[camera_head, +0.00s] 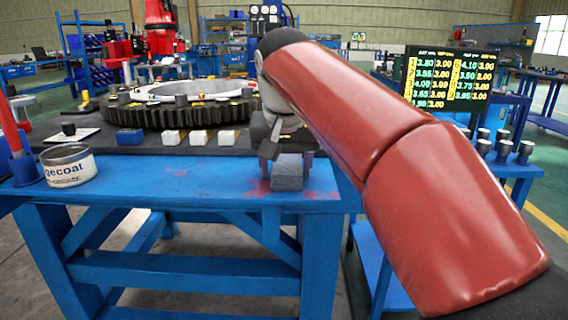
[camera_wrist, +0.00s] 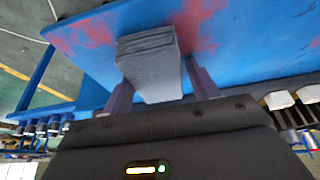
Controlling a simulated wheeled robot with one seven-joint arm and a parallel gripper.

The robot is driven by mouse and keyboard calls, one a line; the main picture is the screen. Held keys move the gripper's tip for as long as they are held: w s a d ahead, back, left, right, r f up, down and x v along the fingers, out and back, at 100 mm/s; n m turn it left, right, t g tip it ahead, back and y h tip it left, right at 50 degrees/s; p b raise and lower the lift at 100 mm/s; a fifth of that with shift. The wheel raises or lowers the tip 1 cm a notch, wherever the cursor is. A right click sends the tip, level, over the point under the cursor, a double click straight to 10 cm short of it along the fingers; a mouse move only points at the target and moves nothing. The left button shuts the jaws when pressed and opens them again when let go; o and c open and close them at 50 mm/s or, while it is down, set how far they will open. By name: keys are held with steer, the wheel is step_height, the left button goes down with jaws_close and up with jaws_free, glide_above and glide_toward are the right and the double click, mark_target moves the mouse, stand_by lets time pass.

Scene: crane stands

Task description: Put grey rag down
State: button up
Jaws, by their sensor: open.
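The grey rag (camera_head: 287,178) is a folded block at the front edge of the blue workbench (camera_head: 190,195), near the bench's right end. It also shows in the wrist view (camera_wrist: 150,65), lying on the blue, red-stained bench top. My gripper (camera_head: 286,150) is at the rag from above. In the wrist view my gripper (camera_wrist: 160,88) is open, with one finger on each side of the rag. I cannot tell whether either finger touches it. The rag's far part is hidden behind the gripper in the head view.
A large dark gear ring (camera_head: 180,108) lies on the bench behind, with several white-and-wood blocks (camera_head: 198,137) in front. A labelled tin (camera_head: 68,166) stands at the left. A display board (camera_head: 446,80) and a blue stand with metal cylinders (camera_head: 503,150) are at the right.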

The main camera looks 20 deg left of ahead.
steer(key=p+v, duration=0.3)
steer(key=v, duration=0.9)
steer(key=shift+p, duration=0.4)
steer(key=shift+w+d+r, duration=0.1)
steer(key=shift+d, duration=0.05)
steer(key=s+d+f+m, duration=0.15)
steer(key=d+f, duration=0.25)
steer(key=d, duration=0.5)
steer(key=s+d+f, duration=0.2)
steer(key=d+f, duration=0.2)
steer(key=d, duration=0.4)
steer(key=s+d+f, duration=0.5)
steer(key=s+f, duration=0.1)
steer(key=f, duration=0.3)
steer(key=s+d+f+m+t+h, duration=0.1)
steer(key=s+d+f, duration=0.5)
steer(key=f, duration=0.4)
steer(key=shift+f, duration=0.3)
steer(key=shift+o, duration=0.4)
steer(key=shift+d+r, duration=0.1)
